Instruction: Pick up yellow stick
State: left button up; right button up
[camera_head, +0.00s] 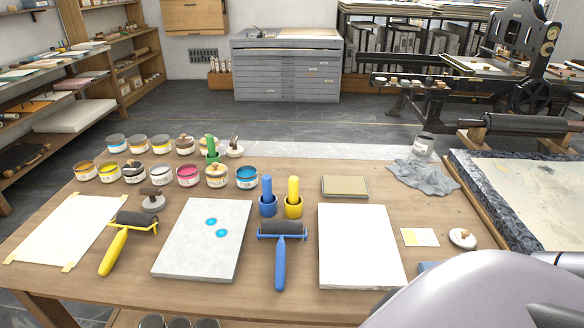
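The yellow stick (293,186) stands upright in a small yellow cup (293,209) near the middle of the table. A blue stick (267,187) stands in a matching blue cup (267,208) just to its left. The upper part of the yellow stick rises clear of its cup; its lower end is hidden inside. Neither of my grippers shows in the head view. A large pale rounded part of my own body covers the bottom right corner.
A blue-handled roller (281,262) lies in front of the cups, between a grey slab (205,240) and a white slab (360,245). Several ink jars (187,176) stand to the left. A yellow-handled roller (114,251), a small block (345,187) and a crumpled grey cloth (424,177) lie nearby.

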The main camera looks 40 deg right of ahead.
aim_at(293, 181)
jog(key=z, duration=1.3)
